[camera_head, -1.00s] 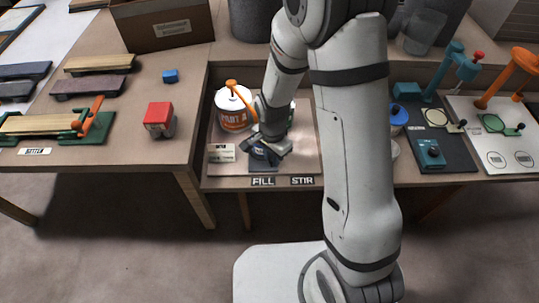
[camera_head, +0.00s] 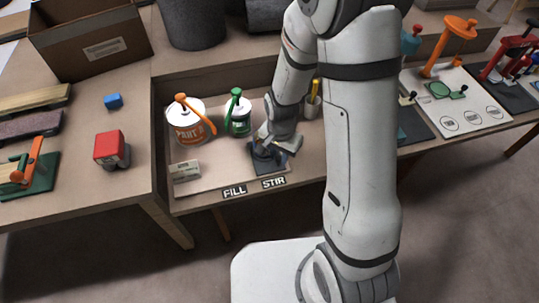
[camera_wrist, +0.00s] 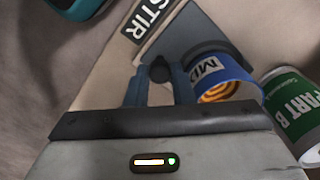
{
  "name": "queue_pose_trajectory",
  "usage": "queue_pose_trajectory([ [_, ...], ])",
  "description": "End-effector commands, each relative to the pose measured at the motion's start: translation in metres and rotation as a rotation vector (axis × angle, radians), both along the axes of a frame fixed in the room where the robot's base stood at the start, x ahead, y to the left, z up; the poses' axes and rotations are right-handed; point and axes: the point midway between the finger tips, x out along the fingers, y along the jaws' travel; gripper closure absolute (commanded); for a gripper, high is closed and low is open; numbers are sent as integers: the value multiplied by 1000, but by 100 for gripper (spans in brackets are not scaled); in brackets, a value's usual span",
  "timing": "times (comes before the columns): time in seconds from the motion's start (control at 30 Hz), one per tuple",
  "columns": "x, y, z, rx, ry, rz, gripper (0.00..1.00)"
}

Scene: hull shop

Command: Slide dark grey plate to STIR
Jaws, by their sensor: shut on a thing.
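The dark grey plate (camera_head: 274,168) lies on the bench behind the STIR label (camera_head: 274,183), to the right of the FILL label (camera_head: 234,192). In the wrist view the plate (camera_wrist: 188,35) lies beside the STIR label (camera_wrist: 148,18). My gripper (camera_head: 270,148) is low over the plate. In the wrist view my gripper (camera_wrist: 160,84) is shut on the plate's dark knob (camera_wrist: 160,68), one finger on each side. A blue cup (camera_wrist: 222,82) with orange inside stands at the plate's raised dark holder; my gripper hides it in the head view.
A white can with orange label (camera_head: 190,128) and a green and white can (camera_head: 238,120) stand behind and left of the plate. A small sign block (camera_head: 185,171) stands at the left. A yellow-handled pot (camera_head: 313,103) is at the right.

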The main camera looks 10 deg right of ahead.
Motion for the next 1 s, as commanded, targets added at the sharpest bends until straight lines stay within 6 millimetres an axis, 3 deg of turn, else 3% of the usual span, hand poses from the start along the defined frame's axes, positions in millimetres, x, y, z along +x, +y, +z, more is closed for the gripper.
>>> queue_pose_trajectory([
  [0.23,0,-2,0,-3,1,6,100],
  [0.27,-1,-2,0,-4,1,7,78],
  [0.37,-1,-1,0,-4,1,9,70],
  [0.77,-2,4,3,-2,2,19,70],
  [1.0,-2,4,40,-2,-2,19,70],
])
